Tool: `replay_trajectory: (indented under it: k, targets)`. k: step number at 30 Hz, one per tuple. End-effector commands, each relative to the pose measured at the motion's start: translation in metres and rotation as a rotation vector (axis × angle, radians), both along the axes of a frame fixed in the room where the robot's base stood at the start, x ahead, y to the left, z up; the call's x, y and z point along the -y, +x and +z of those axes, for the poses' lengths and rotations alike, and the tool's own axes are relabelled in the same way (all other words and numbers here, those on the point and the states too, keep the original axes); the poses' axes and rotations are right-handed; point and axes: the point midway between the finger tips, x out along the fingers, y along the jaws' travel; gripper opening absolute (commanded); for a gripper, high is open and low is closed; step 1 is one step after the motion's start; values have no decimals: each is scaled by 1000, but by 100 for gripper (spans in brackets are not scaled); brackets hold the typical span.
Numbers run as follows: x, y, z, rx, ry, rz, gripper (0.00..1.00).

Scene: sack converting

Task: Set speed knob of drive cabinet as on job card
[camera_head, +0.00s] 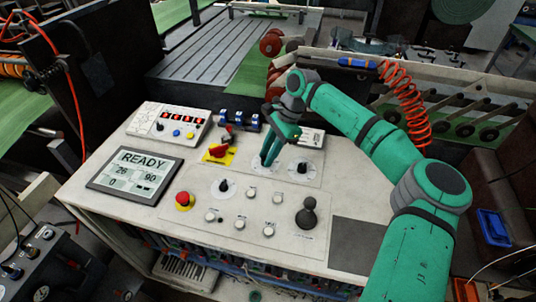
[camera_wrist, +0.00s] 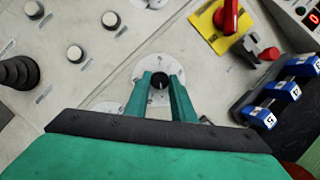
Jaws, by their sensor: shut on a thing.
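My gripper (camera_head: 267,161) reaches down onto the light console top of the drive cabinet (camera_head: 150,208). In the wrist view its two green fingers (camera_wrist: 160,84) are shut around a small black knob (camera_wrist: 159,82) on a round white dial, one finger on each side. The dial's markings are too small to read, and the fingers cover part of it. A similar black knob on a white dial (camera_head: 302,168) stands to the right, and another (camera_head: 224,187) nearer the front. I cannot make out a job card for certain; a small white labelled plate (camera_head: 314,137) lies behind my gripper.
A screen (camera_head: 135,175) reads READY with 26, 90 and 0. A red switch on a yellow plate (camera_head: 218,155), blue numbered blocks (camera_head: 239,121), a red stop button (camera_head: 184,200), several white buttons and a black joystick (camera_head: 307,215) stand around the knob.

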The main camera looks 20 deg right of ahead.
Motion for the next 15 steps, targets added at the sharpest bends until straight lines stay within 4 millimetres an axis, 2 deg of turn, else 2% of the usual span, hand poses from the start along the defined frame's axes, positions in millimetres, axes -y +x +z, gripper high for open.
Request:
replay_trajectory:
  k: [15]
  targets:
    - [2,1,0,2,-4,108,0]
